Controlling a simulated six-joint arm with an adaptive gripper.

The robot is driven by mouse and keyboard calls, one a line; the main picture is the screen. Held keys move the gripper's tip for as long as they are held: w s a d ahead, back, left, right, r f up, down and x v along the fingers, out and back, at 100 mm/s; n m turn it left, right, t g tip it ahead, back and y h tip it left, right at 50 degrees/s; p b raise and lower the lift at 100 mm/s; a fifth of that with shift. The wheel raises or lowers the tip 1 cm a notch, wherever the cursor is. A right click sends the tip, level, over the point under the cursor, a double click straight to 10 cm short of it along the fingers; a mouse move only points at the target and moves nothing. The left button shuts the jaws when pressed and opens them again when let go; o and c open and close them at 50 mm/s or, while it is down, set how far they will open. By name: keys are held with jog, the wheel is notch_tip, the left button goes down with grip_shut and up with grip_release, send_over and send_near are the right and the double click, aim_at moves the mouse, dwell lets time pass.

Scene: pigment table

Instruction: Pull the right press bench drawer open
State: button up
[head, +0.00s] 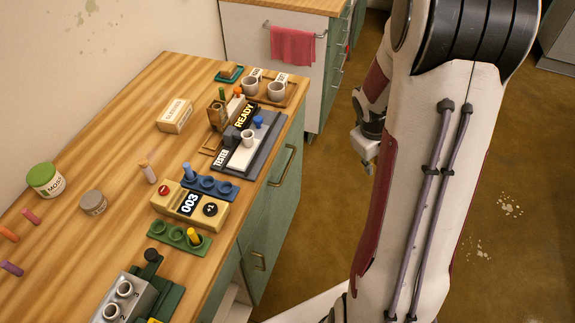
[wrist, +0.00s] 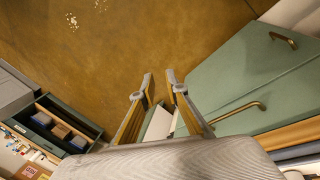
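The press bench has green fronts with brass bar handles. In the wrist view the upper handle (wrist: 238,112) and a second handle (wrist: 284,40) lie right of my fingers. Both fronts look shut. My gripper (wrist: 158,82) is open and empty, its two fingers apart and touching no handle. In the head view my gripper (head: 364,146) is right of the bench, partly hidden by my arm.
A dark green open drawer (wrist: 38,108) with blocks inside shows at left in the wrist view. The bench top (head: 130,170) carries a press device, a tester and jars. Another cabinet with a red towel (head: 293,46) stands behind. Brown floor (head: 330,185) lies clear beside the bench.

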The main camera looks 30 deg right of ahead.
jog(key=w+d+f+n+t, duration=0.1)
jog(key=w+d+f+n, duration=0.15)
jog(key=f, duration=0.35)
jog(key=w+d+f+n+t, duration=0.1)
jog(key=w+d+f+n, duration=0.1)
jog(key=d+f, duration=0.25)
jog(key=n+t+y, duration=0.8)
jog(key=n+y, duration=0.6)
jog(key=n, duration=0.7)
send_near(288, 165)
jog(key=shift+w+a+f, duration=0.55)
jog(key=shift+w+a, duration=0.2)
jog(key=shift+w+a+f, duration=0.1)
jog(key=shift+x, duration=3.75)
